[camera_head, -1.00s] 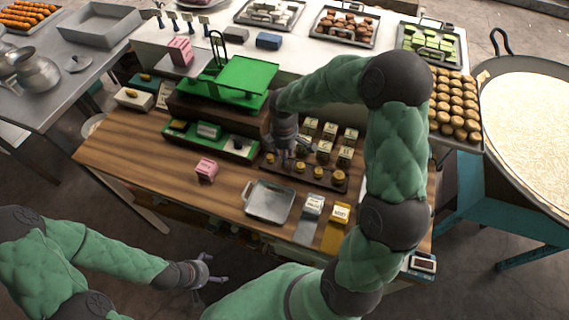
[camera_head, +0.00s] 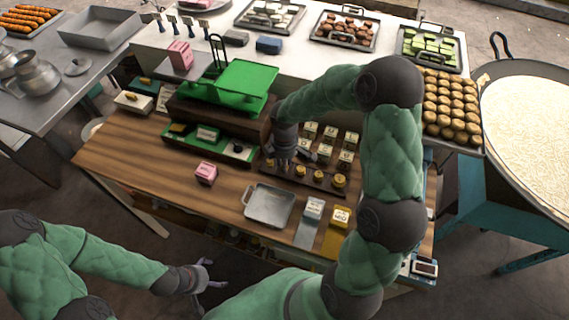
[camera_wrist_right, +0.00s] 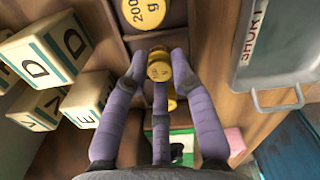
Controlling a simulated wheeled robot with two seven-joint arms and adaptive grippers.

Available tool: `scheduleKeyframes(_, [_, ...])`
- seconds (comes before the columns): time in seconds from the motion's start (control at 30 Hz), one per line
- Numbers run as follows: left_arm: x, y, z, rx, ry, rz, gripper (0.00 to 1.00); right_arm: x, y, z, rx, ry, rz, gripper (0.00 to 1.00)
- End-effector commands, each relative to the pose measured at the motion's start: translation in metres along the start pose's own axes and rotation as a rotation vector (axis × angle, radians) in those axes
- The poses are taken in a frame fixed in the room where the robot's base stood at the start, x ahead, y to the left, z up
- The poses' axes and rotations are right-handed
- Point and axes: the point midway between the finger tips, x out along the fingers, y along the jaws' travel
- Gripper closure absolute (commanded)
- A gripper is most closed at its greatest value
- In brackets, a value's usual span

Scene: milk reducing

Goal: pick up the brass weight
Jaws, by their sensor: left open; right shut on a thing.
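Several brass weights stand in a dark wooden tray (camera_head: 322,183) on the wooden table; two of them (camera_head: 318,175) (camera_head: 339,180) are clear of my right gripper. My right gripper (camera_head: 284,162) points down over the tray's left end. In the right wrist view its fingers (camera_wrist_right: 158,62) are shut on a small brass weight (camera_wrist_right: 158,71). Whether this weight is raised off the tray is not clear. A larger weight marked 200 g (camera_wrist_right: 143,12) is just beyond it. Another brass weight is partly hidden behind the fingers. My left gripper (camera_head: 210,275) is open and empty, low in front of the table.
Lettered cubes (camera_head: 324,148) stand behind the weights. A green scale (camera_head: 232,85) stands to the left. The table's left front is clear.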

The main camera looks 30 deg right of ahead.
Motion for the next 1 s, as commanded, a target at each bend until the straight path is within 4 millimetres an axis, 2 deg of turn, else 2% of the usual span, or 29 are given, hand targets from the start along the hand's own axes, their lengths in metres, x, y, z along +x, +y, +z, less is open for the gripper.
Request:
scheduleKeyframes(0.17, [-0.003,0.001,0.000,0.000,0.000,0.000,0.09,-0.015,0.001,0.000,0.001,0.002,0.004,1.00])
scheduleKeyframes(0.3, [-0.007,0.003,0.000,0.000,0.000,0.000,0.09,-0.037,-0.002,-0.001,-0.001,0.001,0.005,1.00])
scheduleKeyframes(0.6, [-0.016,0.006,0.001,0.000,0.000,0.000,0.09,-0.096,-0.055,-0.011,-0.003,0.002,0.005,1.00])
scheduleKeyframes(0.8, [-0.018,0.006,0.001,0.000,0.000,0.000,0.09,-0.113,-0.099,-0.020,-0.004,0.002,0.004,1.00])
scheduleKeyframes(1.0, [-0.019,0.007,0.001,0.000,0.000,0.000,0.09,-0.124,-0.126,-0.025,-0.002,0.001,0.003,1.00])
